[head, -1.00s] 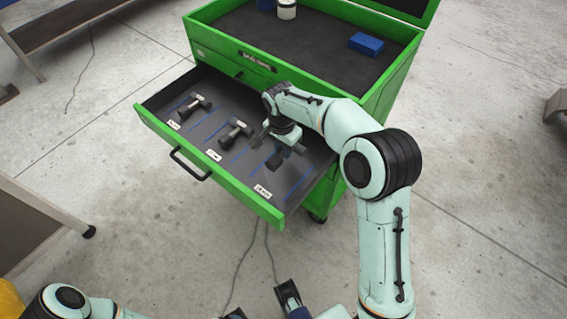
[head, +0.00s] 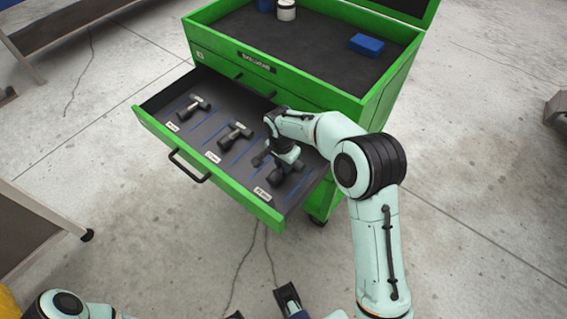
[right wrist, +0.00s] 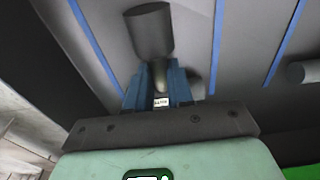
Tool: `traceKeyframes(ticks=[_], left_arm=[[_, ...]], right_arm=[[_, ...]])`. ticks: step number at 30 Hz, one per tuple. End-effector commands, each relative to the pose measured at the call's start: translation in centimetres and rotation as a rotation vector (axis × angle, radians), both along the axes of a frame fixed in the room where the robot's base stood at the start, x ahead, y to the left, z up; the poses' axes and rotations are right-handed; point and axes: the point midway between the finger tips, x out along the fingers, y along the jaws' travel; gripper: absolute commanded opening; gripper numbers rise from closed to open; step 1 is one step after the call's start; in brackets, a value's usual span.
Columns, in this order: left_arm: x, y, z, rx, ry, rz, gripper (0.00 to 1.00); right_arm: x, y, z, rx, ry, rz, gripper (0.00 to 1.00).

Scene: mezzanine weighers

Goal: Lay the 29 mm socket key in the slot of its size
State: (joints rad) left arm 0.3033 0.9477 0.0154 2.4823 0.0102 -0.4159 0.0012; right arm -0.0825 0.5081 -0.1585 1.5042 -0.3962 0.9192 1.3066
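The 29 mm socket key (head: 273,178) is a dark T-shaped piece under my right gripper (head: 281,166), at the right end of the open drawer. In the right wrist view its dark cylinder (right wrist: 150,32) points away from me. Its paler shank runs down between the blue fingertips (right wrist: 160,88), which are closed on it. It is over the slot space between two blue lines, behind the front label (head: 262,193); whether it touches the drawer floor I cannot tell.
Two other socket keys lie in the drawer (head: 150,113), one at the left (head: 194,106) and one in the middle (head: 236,136), each behind a label. The green cabinet top (head: 300,45) holds a blue box (head: 366,44) and a white jar (head: 286,10).

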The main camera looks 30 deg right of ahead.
Motion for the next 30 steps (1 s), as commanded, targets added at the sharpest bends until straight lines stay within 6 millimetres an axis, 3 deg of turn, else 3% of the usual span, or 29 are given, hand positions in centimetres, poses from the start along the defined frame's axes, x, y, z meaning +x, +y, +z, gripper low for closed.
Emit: traceKeyframes(ticks=[1, 2, 14, 30], left_arm=[[0.0, 0.0, 0.0, 0.0, 0.0, 0.0, 1.0], [0.0, 0.0, 0.0, 0.0, 0.0, 0.0, 1.0], [-0.1, 0.0, 0.3, -0.001, 0.003, -0.001, 1.0], [-0.6, 0.0, 1.5, -0.004, 0.023, -0.005, 1.0]], right_arm=[[0.0, 0.0, 0.0, 0.0, 0.0, 0.0, 0.37], [0.0, 0.0, 0.0, 0.0, 0.0, 0.0, 0.46], [0.0, 0.0, 0.8, 0.0, -0.002, 0.0, 0.46], [-0.2, 0.6, 11.0, 0.0, -0.003, 0.0, 0.46]])
